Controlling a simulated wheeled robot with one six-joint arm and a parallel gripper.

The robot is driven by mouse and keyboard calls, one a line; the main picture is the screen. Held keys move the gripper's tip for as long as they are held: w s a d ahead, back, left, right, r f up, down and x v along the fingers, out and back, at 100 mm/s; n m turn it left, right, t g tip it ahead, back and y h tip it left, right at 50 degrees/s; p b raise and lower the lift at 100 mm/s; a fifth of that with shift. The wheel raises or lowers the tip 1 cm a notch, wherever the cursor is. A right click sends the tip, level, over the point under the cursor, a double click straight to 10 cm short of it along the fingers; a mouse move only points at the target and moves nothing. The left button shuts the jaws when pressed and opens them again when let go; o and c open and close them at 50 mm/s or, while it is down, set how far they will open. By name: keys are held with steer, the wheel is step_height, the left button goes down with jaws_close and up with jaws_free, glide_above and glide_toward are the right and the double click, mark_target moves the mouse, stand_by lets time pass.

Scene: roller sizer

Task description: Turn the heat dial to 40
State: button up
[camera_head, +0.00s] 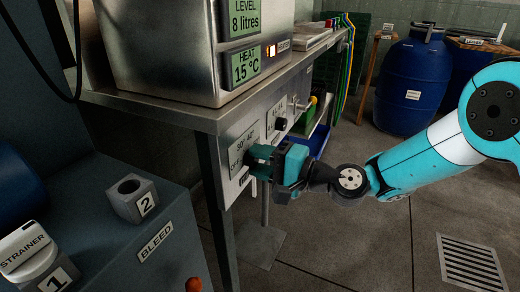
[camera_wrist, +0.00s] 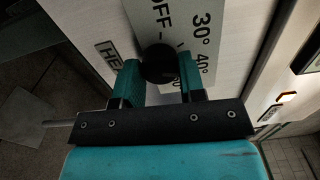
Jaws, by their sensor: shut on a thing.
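The heat dial (camera_wrist: 160,62) is a round black knob on a pale scale plate (camera_wrist: 208,52) marked OFF, 30° and 40°, with more marks partly hidden. My gripper (camera_wrist: 160,70) is shut on the dial, with one teal finger on each side of it. I cannot make out a pointer on the knob, so its setting is unclear. The heat display (camera_head: 246,66) above reads 15 °C.
A small orange light (camera_head: 271,50) glows beside the heat display. Another dark knob (camera_head: 281,123) sits right of the scale plate. A grey bench (camera_head: 190,235) with blocks marked 1 and 2 stands at lower left. The floor at right is open, with a drain grate (camera_head: 472,265).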

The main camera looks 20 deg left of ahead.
steer(key=shift+m+p, duration=0.45)
steer(key=shift+m, duration=0.05)
steer(key=o, duration=0.9)
steer(key=shift+o, duration=0.2)
steer(key=s+d+b, duration=0.1)
steer(key=d+b, duration=1.6)
steer(key=shift+s+d, duration=0.2)
